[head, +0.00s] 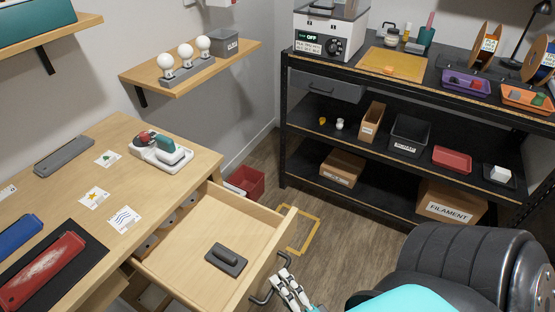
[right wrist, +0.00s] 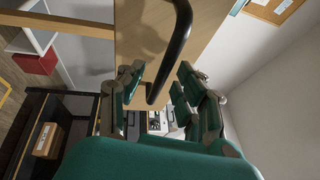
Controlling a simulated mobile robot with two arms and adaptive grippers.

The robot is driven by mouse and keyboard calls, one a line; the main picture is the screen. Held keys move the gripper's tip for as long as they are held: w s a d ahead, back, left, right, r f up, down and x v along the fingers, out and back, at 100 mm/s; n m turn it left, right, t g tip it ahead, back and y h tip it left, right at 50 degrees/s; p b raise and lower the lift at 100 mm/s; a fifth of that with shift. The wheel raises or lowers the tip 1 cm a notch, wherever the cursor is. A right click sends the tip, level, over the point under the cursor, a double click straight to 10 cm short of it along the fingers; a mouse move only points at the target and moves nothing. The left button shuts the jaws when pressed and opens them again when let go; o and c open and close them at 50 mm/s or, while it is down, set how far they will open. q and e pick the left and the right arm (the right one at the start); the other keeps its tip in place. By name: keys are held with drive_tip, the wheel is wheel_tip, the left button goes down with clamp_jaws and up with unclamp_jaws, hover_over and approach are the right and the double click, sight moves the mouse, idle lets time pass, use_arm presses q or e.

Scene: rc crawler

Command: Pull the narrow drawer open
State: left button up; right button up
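A light wooden desk drawer (head: 268,222) stands pulled out from the desk (head: 60,172) in the head view. Its dark bar handle (head: 262,293) is on the front face. My right gripper (head: 282,279) is beside this handle at the bottom of the head view. In the right wrist view the handle bar (right wrist: 178,45) passes between its green fingers (right wrist: 160,76). The fingers are apart, with gaps beside the bar; contact cannot be told. My left gripper is not in view.
A dark grey block with a grip (head: 226,258) lies in the drawer. A red bin (head: 245,181) stands on the floor beyond it. A black shelf bench with a closed dark drawer (head: 327,86) stands at the back. Wood floor lies between.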

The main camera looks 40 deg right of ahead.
drive_tip(key=s+f, duration=0.1)
drive_tip(key=s, duration=0.9)
drive_tip(key=shift+s+a+f, duration=0.2)
drive_tip(key=shift+a+f, duration=0.05)
drive_tip(key=shift+f, duration=0.15)
